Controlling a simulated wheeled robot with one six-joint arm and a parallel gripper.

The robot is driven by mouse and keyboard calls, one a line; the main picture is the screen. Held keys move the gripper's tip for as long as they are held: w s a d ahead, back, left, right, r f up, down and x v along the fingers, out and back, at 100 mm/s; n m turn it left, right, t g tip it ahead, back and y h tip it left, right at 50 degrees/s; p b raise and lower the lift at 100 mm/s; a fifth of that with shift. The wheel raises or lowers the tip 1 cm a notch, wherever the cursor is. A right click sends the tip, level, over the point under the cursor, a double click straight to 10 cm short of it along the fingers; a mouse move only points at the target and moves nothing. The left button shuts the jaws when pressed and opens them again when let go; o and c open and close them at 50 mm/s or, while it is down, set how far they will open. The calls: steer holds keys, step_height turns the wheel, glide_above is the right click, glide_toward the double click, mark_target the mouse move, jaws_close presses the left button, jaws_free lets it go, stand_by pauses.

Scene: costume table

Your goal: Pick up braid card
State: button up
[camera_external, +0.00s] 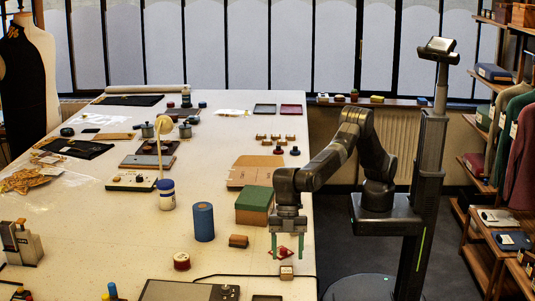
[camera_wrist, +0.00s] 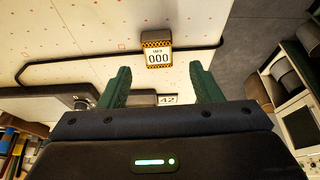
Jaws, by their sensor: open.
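I cannot tell for sure which thing is the braid card; no piece in view is clearly marked as one. My gripper (camera_external: 287,247) hangs pointing down above the near right part of the table, its two green fingers apart with nothing held. In the wrist view the open fingers (camera_wrist: 160,86) show with a small block reading "000" (camera_wrist: 157,50) beyond them, edged in yellow and black. That block also shows just below the fingers in the outside view (camera_external: 286,272). A small red piece (camera_external: 283,252) shows between the fingers, partly hidden.
A black cable (camera_external: 215,276) crosses the table by the block. A grey flat device (camera_external: 180,291), blue cylinder (camera_external: 203,222), dark red spool (camera_external: 181,261), brown piece (camera_external: 238,241) and green-topped box (camera_external: 254,204) stand nearby. A "42" tag (camera_wrist: 167,99) shows between the fingers. The table's right edge is close.

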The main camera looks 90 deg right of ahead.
mark_target(286, 270)
steer(key=p+x, duration=0.1)
steer(key=x, duration=0.4)
steer(key=shift+w+d, duration=0.1)
steer(key=c, duration=1.1)
steer(key=shift+o, duration=0.2)
steer(key=shift+r, duration=0.15)
